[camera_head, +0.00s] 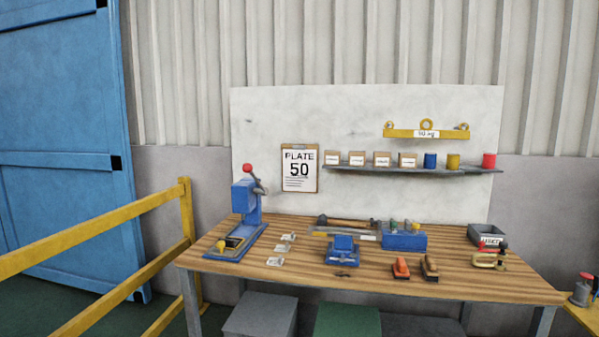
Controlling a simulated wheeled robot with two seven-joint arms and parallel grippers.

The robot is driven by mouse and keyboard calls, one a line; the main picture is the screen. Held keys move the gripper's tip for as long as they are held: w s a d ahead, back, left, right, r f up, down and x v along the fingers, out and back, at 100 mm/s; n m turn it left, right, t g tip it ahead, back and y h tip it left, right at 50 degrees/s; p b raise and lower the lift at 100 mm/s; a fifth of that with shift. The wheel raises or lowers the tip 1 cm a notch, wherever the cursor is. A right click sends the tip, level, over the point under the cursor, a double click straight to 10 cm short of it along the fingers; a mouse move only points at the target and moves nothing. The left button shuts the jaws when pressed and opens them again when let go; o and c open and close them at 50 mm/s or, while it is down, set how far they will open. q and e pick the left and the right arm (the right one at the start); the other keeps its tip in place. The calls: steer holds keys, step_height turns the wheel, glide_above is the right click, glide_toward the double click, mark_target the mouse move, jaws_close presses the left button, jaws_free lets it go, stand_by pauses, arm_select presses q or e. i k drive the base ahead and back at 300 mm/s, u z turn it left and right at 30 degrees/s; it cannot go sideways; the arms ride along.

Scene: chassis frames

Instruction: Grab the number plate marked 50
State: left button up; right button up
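Three small pale plates lie in a loose row on the left half of the wooden workbench (380,283): a far one (288,237), a middle one (283,249) and a near one (275,262). Their markings are too small to read. A clipboard (300,169) on the back panel bears the words "PLATE 50". Neither of my grippers is in view.
A blue press (246,205) with a red knob stands left of the plates. A blue vise (343,250) and a blue tool holder (404,237) stand to their right. A yellow railing (120,209) runs at the left. A shelf (400,169) holds boxes and cans.

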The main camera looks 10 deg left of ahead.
mark_target(290, 238)
steer(key=u, duration=0.5)
steer(key=i, duration=1.5)
